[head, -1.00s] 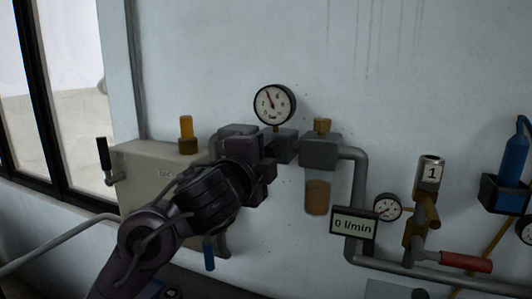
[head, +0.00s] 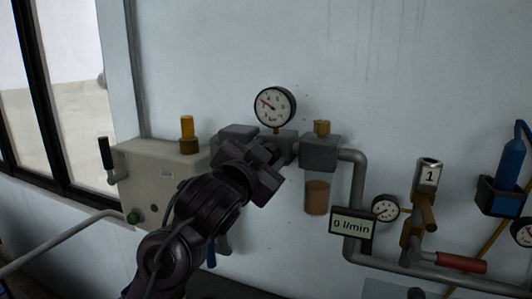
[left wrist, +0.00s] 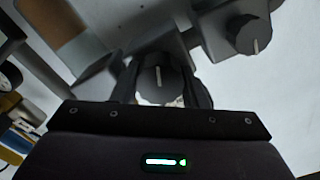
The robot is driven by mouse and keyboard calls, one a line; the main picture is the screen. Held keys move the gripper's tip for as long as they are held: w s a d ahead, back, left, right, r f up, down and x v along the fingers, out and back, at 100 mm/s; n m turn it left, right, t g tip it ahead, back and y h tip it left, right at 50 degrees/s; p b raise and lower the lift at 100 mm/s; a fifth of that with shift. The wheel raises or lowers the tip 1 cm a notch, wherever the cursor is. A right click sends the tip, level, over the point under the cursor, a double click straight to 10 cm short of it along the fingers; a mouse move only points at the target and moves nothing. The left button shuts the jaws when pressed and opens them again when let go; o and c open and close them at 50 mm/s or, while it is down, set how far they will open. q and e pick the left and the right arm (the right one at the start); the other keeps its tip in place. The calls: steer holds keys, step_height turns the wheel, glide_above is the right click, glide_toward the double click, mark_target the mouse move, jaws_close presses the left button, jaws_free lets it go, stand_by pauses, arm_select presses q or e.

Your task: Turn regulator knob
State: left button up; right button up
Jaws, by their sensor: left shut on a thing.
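My left gripper (head: 264,168) is at the grey regulator block under the round pressure gauge (head: 274,106). In the left wrist view the regulator knob (left wrist: 160,78), dark and round with a pale pointer line, sits between the two fingers, and the gripper is shut on it. The pointer line stands roughly upright in that view. In the head view the knob is hidden behind the gripper. The gauge needle points to the upper left. My right gripper is not in view.
A second dark knob (left wrist: 247,36) shows in the left wrist view. Right of the gripper are a filter bowl (head: 317,196), a flow display (head: 352,225) reading 0 l/min and grey piping.

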arm_select(q)
steer(key=shift+f+n, duration=0.15)
steer(key=shift+n, duration=0.95)
steer(key=o, duration=1)
steer(key=shift+c, duration=0.2)
steer(key=b+v, duration=0.1)
steer(key=v, duration=0.6)
steer(key=shift+s, duration=0.4)
